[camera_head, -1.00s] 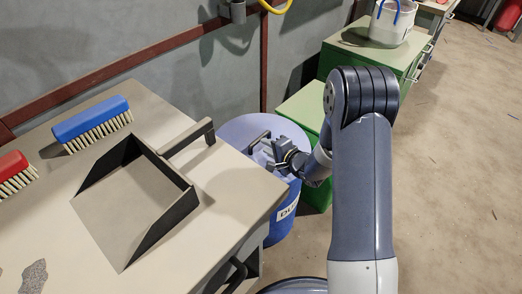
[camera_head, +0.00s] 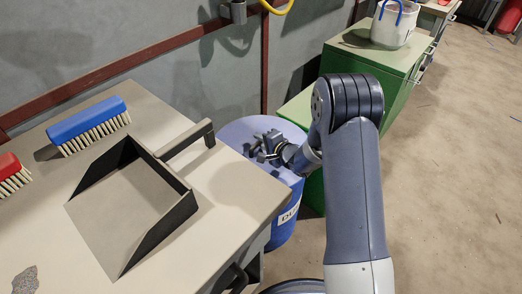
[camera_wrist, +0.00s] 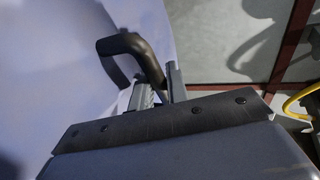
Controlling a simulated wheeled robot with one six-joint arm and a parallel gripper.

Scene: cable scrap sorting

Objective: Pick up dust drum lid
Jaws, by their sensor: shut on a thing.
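The dust drum (camera_head: 284,232) is a blue barrel with a partly hidden label, standing behind the table's right edge. Its lid (camera_head: 238,132) is a pale blue-violet disc lying on top of the drum. My gripper (camera_head: 259,147) is at the lid's middle, shut on the lid's dark handle. In the wrist view, the black curved handle (camera_wrist: 133,45) rises from the pale lid (camera_wrist: 50,60), and its near end is between my gripper's fingers (camera_wrist: 158,92). The handle's lower part is hidden by my gripper.
A table (camera_head: 235,200) at the left bears a black dustpan (camera_head: 130,215), a blue brush (camera_head: 88,125) and a red brush (camera_head: 12,175). Green cabinets (camera_head: 375,60) stand behind the drum, one with a white bucket (camera_head: 394,28). The floor at right is open.

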